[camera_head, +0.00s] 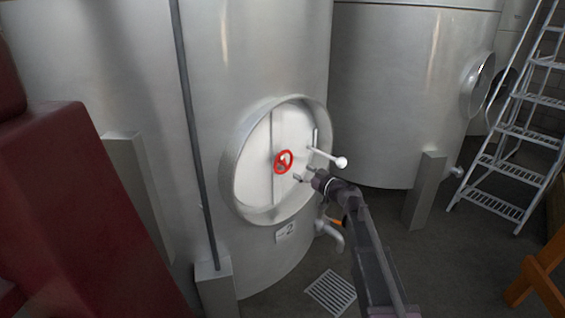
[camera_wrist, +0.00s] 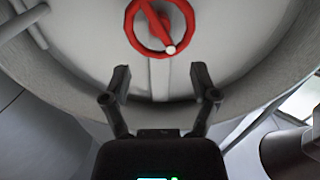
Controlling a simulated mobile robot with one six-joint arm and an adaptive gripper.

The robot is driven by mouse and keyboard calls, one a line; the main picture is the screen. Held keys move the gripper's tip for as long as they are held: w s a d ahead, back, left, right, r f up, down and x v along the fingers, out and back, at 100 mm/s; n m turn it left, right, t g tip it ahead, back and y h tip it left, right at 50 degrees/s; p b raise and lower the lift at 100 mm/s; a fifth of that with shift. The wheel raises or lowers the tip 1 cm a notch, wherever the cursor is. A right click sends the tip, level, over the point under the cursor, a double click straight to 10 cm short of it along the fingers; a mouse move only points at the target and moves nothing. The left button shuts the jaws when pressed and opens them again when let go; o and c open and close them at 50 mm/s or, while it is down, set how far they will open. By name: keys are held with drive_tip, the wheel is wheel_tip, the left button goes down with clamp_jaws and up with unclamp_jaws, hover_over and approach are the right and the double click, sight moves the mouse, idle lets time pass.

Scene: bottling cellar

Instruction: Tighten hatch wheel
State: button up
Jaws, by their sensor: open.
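The red hatch wheel (camera_head: 283,161) sits at the middle of the round white hatch door (camera_head: 252,175) on the steel tank. It also shows at the top of the wrist view (camera_wrist: 154,28), with a crossbar and a small pale knob on its lower right rim. My gripper (camera_head: 304,173) is in front of the hatch, to the right of the wheel and slightly below it. In the wrist view the two fingers (camera_wrist: 160,84) are spread apart with nothing between them. The wheel lies beyond the fingertips, not touched.
A hatch lever with a white ball end (camera_head: 341,162) sticks out just above my gripper. The raised hatch rim (camera_head: 233,152) surrounds the door. A pipe outlet (camera_head: 333,235) hangs below. A metal ladder (camera_head: 513,135) stands at right, a red block (camera_head: 80,200) at left.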

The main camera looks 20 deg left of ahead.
sight(285, 162)
drive_tip(key=x, duration=1)
drive_tip(key=shift+w+a, duration=0.2)
clamp_jaws()
